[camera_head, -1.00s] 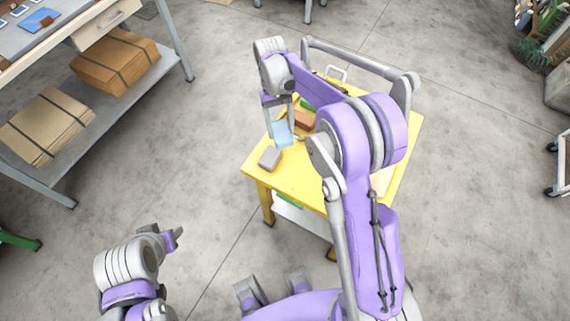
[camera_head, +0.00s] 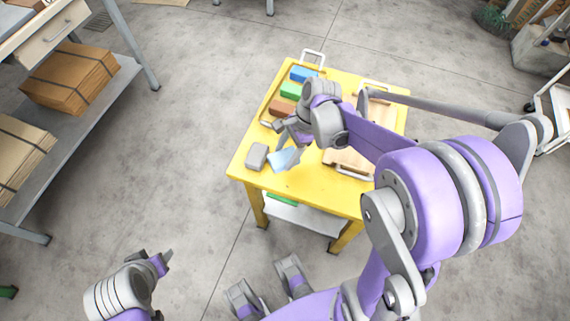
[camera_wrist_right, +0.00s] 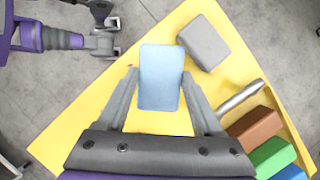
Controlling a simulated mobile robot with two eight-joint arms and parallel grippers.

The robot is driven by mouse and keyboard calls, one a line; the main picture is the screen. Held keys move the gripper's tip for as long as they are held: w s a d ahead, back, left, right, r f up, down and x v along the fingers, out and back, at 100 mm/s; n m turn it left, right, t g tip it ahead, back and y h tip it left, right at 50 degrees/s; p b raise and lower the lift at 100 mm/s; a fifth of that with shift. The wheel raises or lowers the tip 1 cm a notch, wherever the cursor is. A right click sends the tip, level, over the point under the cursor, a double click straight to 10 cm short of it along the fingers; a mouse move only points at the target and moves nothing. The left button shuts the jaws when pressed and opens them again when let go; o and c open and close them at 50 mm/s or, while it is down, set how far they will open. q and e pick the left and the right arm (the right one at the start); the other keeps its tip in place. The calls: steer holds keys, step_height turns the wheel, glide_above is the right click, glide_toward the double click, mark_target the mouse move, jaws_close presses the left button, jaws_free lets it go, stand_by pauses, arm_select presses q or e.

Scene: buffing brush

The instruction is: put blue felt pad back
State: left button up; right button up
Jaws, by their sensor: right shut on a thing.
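The light blue felt pad (camera_head: 282,159) is between the fingers of my right gripper (camera_head: 287,150), over the near left part of the yellow table (camera_head: 305,185). In the right wrist view the pad (camera_wrist_right: 160,78) lies flat-faced to the camera, with a finger against each side. I cannot tell whether its underside touches the table. A grey block (camera_head: 257,156) sits just left of the pad in the head view. My left gripper (camera_head: 163,262) is low at the left, away from the table, and its finger gap is not clear.
A row of brown (camera_head: 282,107), green (camera_head: 290,90) and blue (camera_head: 304,74) blocks runs along the table's left side. A silver handle-like piece (camera_wrist_right: 241,97) lies near the brown block. A wooden piece (camera_head: 347,160) is at the right. A shelf with cardboard bundles (camera_head: 70,78) stands far left.

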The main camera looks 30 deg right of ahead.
mark_target(285, 163)
steer(key=shift+f+b, duration=0.35)
steer(key=shift+f, duration=2.2)
steer(key=shift+f, duration=0.1)
steer(key=o, duration=0.8)
steer(key=shift+f, duration=0.1)
steer(key=o, duration=0.5)
